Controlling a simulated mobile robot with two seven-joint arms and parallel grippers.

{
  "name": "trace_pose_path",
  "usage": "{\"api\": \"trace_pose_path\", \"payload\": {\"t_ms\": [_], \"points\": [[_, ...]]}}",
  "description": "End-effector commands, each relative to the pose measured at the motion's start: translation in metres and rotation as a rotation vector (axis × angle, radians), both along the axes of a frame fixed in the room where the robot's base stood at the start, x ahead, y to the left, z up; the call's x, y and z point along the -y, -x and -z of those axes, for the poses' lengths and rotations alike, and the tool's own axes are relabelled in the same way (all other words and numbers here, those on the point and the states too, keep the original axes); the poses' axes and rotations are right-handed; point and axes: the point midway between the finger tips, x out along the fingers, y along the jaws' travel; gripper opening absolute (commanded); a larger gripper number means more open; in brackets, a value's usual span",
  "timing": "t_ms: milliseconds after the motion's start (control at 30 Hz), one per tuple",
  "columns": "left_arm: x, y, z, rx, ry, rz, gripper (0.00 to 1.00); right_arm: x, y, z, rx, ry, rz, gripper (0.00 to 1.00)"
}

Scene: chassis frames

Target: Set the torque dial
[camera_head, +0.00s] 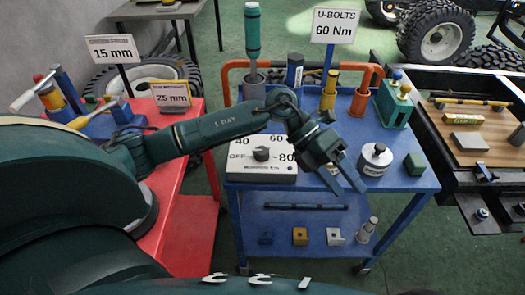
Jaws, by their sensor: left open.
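The torque dial is a dark knob (262,154) on a white box (265,175) at the front left of the blue cart top. The way the knob points is too small to tell. A white sign (333,26) above the cart reads "U-BOLTS 60 Nm". My left gripper (348,186) is open and empty, to the right of the dial box and apart from the knob. My right gripper is not in view.
On the blue cart (415,180), a silver canister (375,159) and a green block (414,164) stand right of my gripper. Upright holders and an orange rail (234,66) line the back. A red cart (190,235) is at left, a workbench (465,130) at right.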

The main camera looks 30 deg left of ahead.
Motion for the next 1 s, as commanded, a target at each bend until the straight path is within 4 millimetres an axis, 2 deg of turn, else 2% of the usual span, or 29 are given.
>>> {"api": "trace_pose_path", "payload": {"t_ms": [33, 133, 200, 300, 400, 567, 1000], "points": [[-0.033, -0.017, 0.005, 0.057, -0.175, 0.021, 0.58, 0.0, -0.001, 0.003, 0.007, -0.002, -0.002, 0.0], [-0.102, -0.042, 0.004, 0.11, -0.497, 0.025, 0.58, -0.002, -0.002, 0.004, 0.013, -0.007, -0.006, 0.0], [-0.145, -0.054, -0.005, 0.123, -0.679, -0.001, 0.58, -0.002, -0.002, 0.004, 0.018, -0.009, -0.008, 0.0], [-0.192, -0.064, -0.022, 0.121, -0.865, -0.049, 0.58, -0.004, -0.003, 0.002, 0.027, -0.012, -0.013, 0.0], [-0.219, -0.068, -0.034, 0.111, -0.968, -0.083, 0.58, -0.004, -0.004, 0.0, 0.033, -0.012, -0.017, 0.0], [-0.23, -0.068, -0.029, 0.101, -1.012, -0.098, 0.58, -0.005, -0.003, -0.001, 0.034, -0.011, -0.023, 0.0], [-0.228, -0.067, 0.058, 0.102, -1.005, -0.093, 0.58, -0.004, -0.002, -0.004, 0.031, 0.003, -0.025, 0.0]]}}
